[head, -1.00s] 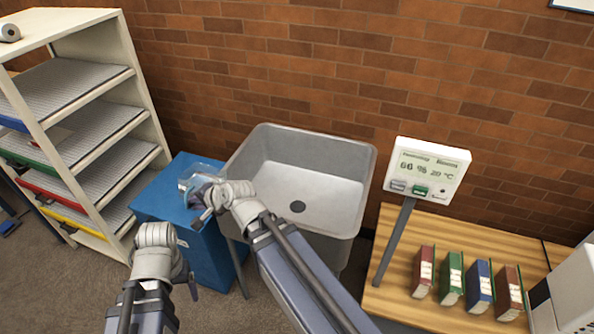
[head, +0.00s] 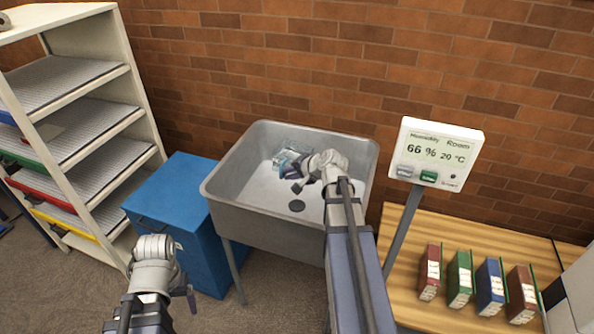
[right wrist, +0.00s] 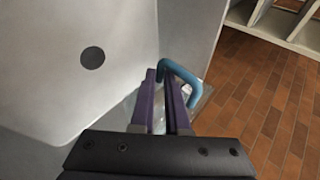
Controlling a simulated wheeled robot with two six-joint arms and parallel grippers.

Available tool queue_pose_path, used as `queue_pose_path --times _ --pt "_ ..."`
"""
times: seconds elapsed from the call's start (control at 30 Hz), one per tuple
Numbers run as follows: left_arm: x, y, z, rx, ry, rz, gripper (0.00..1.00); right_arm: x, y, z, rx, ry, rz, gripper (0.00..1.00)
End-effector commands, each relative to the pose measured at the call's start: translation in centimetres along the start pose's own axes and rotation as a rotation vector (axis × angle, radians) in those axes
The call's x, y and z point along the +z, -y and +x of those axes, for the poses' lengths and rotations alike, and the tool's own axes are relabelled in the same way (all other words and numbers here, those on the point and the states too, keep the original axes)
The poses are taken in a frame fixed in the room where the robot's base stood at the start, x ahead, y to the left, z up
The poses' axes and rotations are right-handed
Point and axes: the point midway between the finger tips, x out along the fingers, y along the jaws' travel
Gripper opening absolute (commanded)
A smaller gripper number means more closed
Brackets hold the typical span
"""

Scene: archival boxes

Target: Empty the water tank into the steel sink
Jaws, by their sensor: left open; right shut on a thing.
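The water tank (head: 291,149) is a clear box with a blue handle, seen over the left part of the steel sink (head: 250,212) in the head view. My right gripper (head: 296,181) is shut on its handle. In the right wrist view the purple fingers (right wrist: 166,78) straddle the blue handle (right wrist: 188,76); the clear body is mostly hidden behind them. The tank's tilt and any water in it cannot be made out. The sink's drain (right wrist: 92,57) is bare beside the gripper. My left gripper (head: 189,293) is open and empty, low in front of the blue cabinet.
The blue cabinet (head: 172,195) stands left of the sink with a clear top. A shelf unit (head: 137,95) with coloured trays is further left. A humidity display (head: 437,153) on a post and a wooden table with several binders (head: 459,278) are at the right.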

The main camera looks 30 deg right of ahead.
Motion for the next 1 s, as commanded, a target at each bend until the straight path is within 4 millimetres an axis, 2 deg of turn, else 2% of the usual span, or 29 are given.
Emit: queue_pose_path --times 0.03,0.1,0.2,0.4,0.7,1.0 --pt "-0.1 -0.1 0.9 0.000 0.000 0.000 0.80 -1.9 -1.6 0.0 0.002 -0.015 0.004 0.00" --pt "-0.1 -0.1 1.4 0.000 0.000 0.000 0.80 -3.9 -3.1 -0.6 0.004 -0.030 0.002 0.00" --pt "-0.1 -0.2 2.1 0.000 0.000 0.000 0.80 -6.4 -5.3 -1.5 0.005 -0.048 0.000 0.00" --pt "-0.2 -0.3 3.2 0.000 0.000 0.000 0.80 -10.1 -8.7 -3.1 0.007 -0.077 -0.007 0.00" --pt "-0.2 -0.4 3.9 0.000 0.000 0.000 0.80 -12.7 -11.3 -4.7 0.006 -0.098 -0.014 0.00" --pt "-0.2 -0.4 3.9 0.000 0.000 0.000 0.80 -12.9 -11.6 -4.9 0.007 -0.100 -0.016 0.00"
